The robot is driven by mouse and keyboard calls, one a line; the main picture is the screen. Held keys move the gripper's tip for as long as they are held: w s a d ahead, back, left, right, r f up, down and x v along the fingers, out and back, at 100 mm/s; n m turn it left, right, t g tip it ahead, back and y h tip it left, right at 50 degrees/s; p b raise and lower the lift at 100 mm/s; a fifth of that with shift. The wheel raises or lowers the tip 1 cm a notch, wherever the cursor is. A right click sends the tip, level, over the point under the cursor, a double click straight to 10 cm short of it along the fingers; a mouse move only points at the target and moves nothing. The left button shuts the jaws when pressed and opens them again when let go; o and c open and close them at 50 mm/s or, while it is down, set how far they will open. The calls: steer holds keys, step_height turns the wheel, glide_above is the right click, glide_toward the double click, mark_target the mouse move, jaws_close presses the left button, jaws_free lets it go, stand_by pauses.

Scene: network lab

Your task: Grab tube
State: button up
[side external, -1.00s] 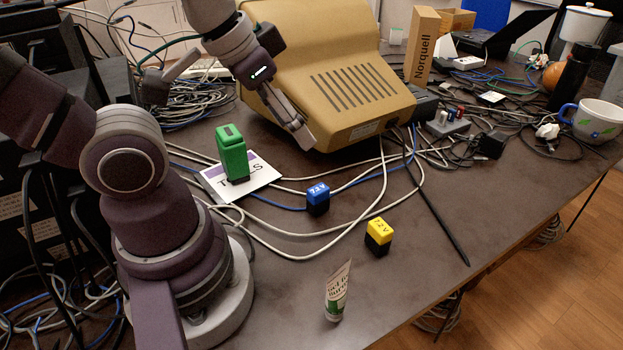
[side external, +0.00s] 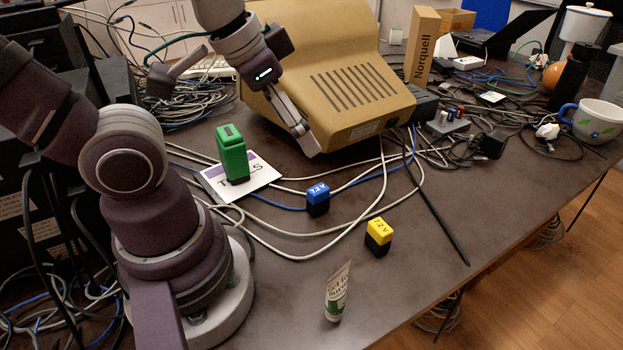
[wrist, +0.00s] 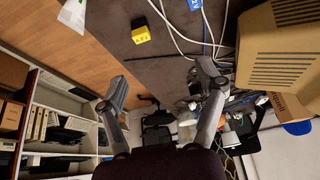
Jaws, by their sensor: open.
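In the wrist view a pale object (wrist: 73,14) at the top left edge may be the tube, partly cut off. My gripper (side external: 312,150) hangs above the table in front of the beige case, well behind the tube. In the wrist view my gripper (wrist: 165,88) has its fingers spread wide with nothing between them.
A yellow block (side external: 379,237) and a blue block (side external: 318,199) stand behind the tube. A green block (side external: 232,153) sits on a white card (side external: 258,179). White and blue cables cross the table. The beige case (side external: 320,75) is close to my gripper. The table around the tube is clear.

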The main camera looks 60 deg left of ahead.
steer(key=d+f+m+g, duration=0.2)
steer(key=d+m+g, duration=0.1)
steer(key=d+m, duration=0.35)
steer(key=m+g, duration=0.2)
steer(key=m, duration=0.6)
glide_above(339, 268)
steer(key=shift+w+a+f+n, duration=0.1)
steer(key=shift+a+f+n, duration=0.05)
steer(key=shift+f, duration=0.45)
steer(key=shift+w+a+f+n, duration=0.1)
steer(key=shift+f, duration=0.5)
steer(key=f, duration=1)
steer(key=shift+s+d+f, duration=0.15)
steer(key=shift+s+d, duration=0.05)
steer(key=shift+d, duration=0.1)
steer(key=c, duration=1.1)
